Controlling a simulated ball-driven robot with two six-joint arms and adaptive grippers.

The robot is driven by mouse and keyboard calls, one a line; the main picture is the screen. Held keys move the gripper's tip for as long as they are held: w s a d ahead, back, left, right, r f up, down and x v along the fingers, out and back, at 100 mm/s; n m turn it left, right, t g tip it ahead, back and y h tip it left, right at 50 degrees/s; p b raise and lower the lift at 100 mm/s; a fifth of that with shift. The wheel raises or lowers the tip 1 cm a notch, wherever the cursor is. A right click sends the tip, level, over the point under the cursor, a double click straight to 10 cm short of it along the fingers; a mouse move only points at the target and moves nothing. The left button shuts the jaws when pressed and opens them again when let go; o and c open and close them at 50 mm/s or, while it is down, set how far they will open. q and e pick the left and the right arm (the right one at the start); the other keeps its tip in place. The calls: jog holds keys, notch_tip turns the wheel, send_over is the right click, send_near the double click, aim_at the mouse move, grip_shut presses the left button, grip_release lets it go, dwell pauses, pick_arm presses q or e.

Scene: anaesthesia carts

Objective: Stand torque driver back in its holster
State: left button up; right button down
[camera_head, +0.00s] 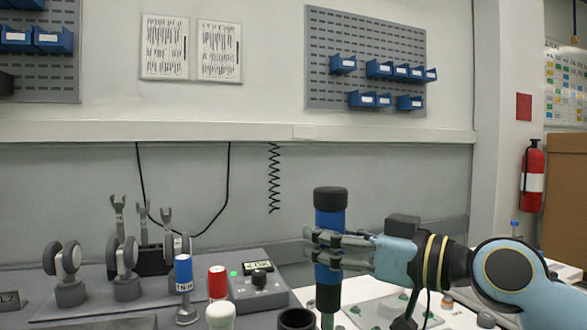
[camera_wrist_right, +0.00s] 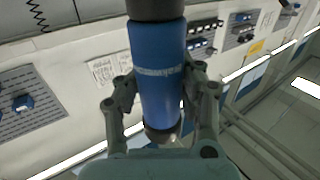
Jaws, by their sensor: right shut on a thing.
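The torque driver (camera_head: 330,219), a blue cylinder with a black cap and a dark band, stands upright in my right gripper (camera_head: 322,246). The gripper's fingers are shut around its middle. In the right wrist view the driver's blue body (camera_wrist_right: 158,70) sits between both fingers of the right gripper (camera_wrist_right: 158,88). A thin shaft runs down from the driver's lower end to the bottom edge of the head view. A black round open cup (camera_head: 296,319), seemingly the holster, is just left of that shaft, cut off by the picture edge. My left gripper is out of view.
A grey control box (camera_head: 258,292) with a display and black knob lies left of the driver. Red-topped (camera_head: 217,282) and blue-topped (camera_head: 184,273) pieces and a pale knob (camera_head: 220,315) stand farther left. A light panel with green knobs (camera_head: 385,311) lies beneath my right arm.

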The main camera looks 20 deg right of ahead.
pick_arm(q)
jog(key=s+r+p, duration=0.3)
jog(key=p, duration=0.1)
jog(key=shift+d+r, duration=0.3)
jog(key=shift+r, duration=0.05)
pick_arm(e)
jog(key=w+a+r+m+t+h, duration=0.1)
jog(key=w+a+r+m+h, duration=0.1)
jog(key=w, duration=0.3)
jog(key=shift+a+r+t+h, duration=0.3)
jog(key=shift+a+r+h, duration=0.3)
jog(key=shift+r, duration=0.15)
pick_arm(q)
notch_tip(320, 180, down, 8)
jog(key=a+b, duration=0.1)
jog(key=b, duration=0.8)
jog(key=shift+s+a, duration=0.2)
pick_arm(e)
notch_tip(320, 180, down, 11)
jog(key=shift+r, duration=0.2)
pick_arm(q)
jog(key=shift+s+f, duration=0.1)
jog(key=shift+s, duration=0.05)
